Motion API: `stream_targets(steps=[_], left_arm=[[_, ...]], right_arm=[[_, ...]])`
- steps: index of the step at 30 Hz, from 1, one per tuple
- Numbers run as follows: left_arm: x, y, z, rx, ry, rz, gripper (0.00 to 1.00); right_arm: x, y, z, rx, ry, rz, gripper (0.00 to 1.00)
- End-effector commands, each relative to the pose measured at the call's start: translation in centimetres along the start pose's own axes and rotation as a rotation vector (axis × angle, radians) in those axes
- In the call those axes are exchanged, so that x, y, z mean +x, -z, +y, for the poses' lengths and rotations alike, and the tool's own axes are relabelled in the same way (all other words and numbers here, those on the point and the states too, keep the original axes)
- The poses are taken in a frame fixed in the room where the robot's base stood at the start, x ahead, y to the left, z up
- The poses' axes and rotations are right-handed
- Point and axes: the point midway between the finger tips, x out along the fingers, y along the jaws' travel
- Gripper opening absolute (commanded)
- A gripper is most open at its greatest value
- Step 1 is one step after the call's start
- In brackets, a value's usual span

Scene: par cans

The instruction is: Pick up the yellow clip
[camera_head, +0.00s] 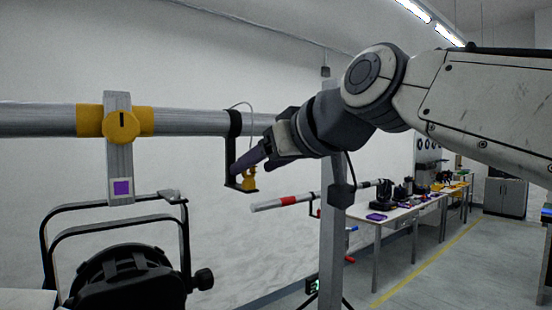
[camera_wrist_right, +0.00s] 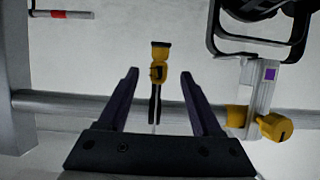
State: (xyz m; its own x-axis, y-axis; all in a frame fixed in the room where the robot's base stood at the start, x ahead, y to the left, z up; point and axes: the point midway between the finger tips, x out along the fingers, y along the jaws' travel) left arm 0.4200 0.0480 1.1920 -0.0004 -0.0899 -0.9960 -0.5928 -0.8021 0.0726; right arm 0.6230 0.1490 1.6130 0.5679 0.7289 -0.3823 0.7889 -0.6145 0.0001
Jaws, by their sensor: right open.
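The small yellow clip (camera_head: 250,180) sits on the foot of a black bracket (camera_head: 231,150) that hangs from the metal bar. In the right wrist view the yellow clip (camera_wrist_right: 159,52) shows beyond my fingertips, near the middle of the gap. My right gripper (camera_head: 252,166) reaches in from the right beside the bracket. Its dark fingers stand apart with nothing gripped in the right wrist view (camera_wrist_right: 160,75). In the head view a finger overlaps the clip's upper part, and I cannot tell whether they touch. My left gripper is not in view.
The metal bar (camera_head: 190,120) carries a larger yellow clamp (camera_head: 122,124) with a knob, holding a black lamp (camera_head: 125,275) in a yoke. A grey upright post (camera_head: 333,235) stands right of the bracket. Tables with tools (camera_head: 395,213) stand farther back.

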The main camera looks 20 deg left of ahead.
Motion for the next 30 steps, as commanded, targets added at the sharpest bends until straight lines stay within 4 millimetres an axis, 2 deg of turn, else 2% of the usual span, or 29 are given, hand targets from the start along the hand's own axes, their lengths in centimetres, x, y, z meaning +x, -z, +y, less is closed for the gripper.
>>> stream_targets(steps=[3,8,13,18,26,28,30], left_arm=[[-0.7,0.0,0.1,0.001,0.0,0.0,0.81],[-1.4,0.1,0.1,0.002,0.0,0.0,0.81],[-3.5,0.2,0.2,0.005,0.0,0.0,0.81],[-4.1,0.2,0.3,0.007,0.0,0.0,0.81],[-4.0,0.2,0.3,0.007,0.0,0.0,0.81],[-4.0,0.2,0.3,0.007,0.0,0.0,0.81],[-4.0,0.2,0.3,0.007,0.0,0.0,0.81]], right_arm=[[1.4,0.1,0.0,0.0,0.001,-0.003,0.66],[2.4,0.3,0.0,0.0,0.0,-0.003,0.66],[4.8,0.9,0.2,0.001,0.001,-0.006,0.66],[6.8,0.7,0.2,0.001,0.0,-0.002,0.66],[7.1,0.5,0.2,0.0,-0.001,0.0,0.66],[7.1,0.5,0.2,0.0,-0.001,0.0,0.47],[7.1,0.5,0.2,0.0,-0.001,0.0,0.2]])
